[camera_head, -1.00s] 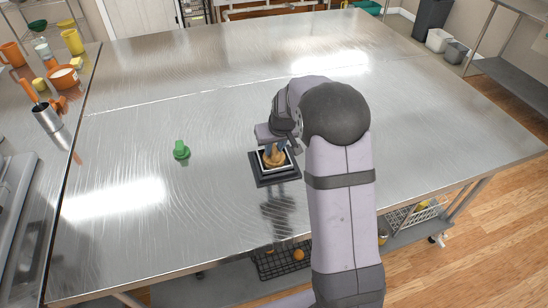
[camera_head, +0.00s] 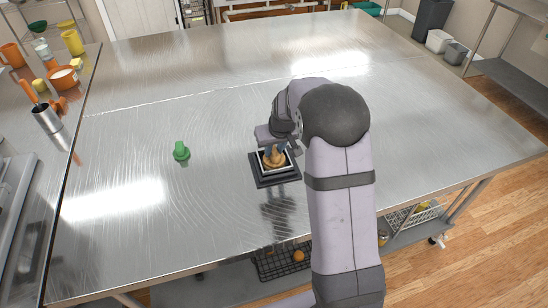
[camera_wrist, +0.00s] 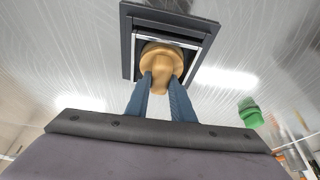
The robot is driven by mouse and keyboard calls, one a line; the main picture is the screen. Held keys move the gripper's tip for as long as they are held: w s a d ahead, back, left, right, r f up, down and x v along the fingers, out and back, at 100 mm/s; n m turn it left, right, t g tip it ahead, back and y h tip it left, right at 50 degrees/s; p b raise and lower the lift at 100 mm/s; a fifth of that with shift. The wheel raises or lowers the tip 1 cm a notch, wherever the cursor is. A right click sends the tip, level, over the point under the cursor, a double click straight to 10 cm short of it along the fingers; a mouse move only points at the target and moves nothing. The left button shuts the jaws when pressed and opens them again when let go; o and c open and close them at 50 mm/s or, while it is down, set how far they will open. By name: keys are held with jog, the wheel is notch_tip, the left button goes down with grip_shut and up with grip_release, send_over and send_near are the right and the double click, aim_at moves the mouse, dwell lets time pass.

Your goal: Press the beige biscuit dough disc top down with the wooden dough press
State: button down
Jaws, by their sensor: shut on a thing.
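The wooden dough press (camera_head: 274,160) is in my gripper (camera_head: 275,149), over a dark square stand with a pale inner frame (camera_head: 262,181) on the steel table. In the wrist view, my gripper (camera_wrist: 161,85) has its two blue fingers shut on the knob of the dough press (camera_wrist: 161,62). The round base of the press sits within the opening of the square stand (camera_wrist: 128,45). The beige dough disc is not visible; the press and the stand cover that spot. I cannot tell whether the press touches it.
A green knobbed tool (camera_head: 181,151) stands on the table left of the stand and shows at the right in the wrist view (camera_wrist: 250,112). The steel table (camera_head: 200,90) is otherwise clear around the stand. Orange and yellow containers (camera_head: 66,78) are on the left counter.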

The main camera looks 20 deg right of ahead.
jog(key=shift+r, duration=0.1)
jog(key=shift+r+p, duration=1.1)
jog(key=shift+r, duration=0.35)
jog(key=shift+r, duration=0.1)
jog(key=shift+r+p, duration=2.25)
jog(key=shift+r, duration=0.7)
